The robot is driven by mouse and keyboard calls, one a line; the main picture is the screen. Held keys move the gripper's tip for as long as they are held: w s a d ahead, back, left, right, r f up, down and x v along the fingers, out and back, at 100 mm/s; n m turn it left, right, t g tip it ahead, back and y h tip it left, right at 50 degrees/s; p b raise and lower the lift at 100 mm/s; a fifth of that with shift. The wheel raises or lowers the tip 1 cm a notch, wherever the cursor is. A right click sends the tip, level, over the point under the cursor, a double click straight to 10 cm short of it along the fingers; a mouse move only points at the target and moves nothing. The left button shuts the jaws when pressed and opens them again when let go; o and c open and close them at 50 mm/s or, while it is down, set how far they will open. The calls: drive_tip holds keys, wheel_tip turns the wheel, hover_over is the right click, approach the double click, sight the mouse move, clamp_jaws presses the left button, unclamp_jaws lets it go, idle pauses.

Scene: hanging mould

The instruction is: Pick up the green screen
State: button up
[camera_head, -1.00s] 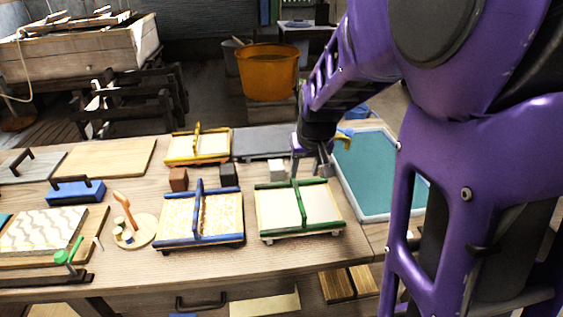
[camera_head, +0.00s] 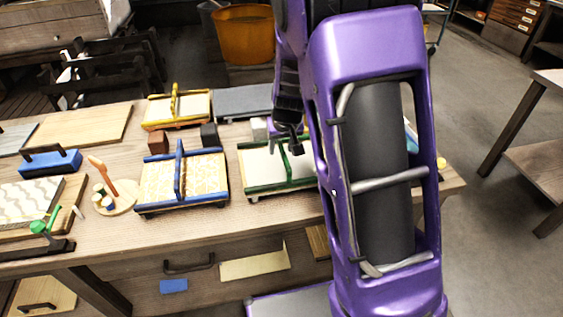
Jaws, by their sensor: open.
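The green screen (camera_head: 262,171) lies flat on the wooden table, a pale panel with green edge bars and a raised green bar across its middle. My purple arm hides its right part. My gripper (camera_head: 287,143) is open and empty, pointing down at the far end of the raised green bar. Its fingers are small and partly hidden, so I cannot tell whether they touch the bar or hang above it.
A blue-barred screen (camera_head: 205,178) lies just left of the green one, and a yellow-barred screen (camera_head: 189,103) lies behind it. A white block (camera_head: 259,128), a black block (camera_head: 209,134) and a brown block (camera_head: 158,142) stand behind the screens. The front table strip is clear.

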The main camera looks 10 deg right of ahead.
clamp_jaws()
idle(0.4)
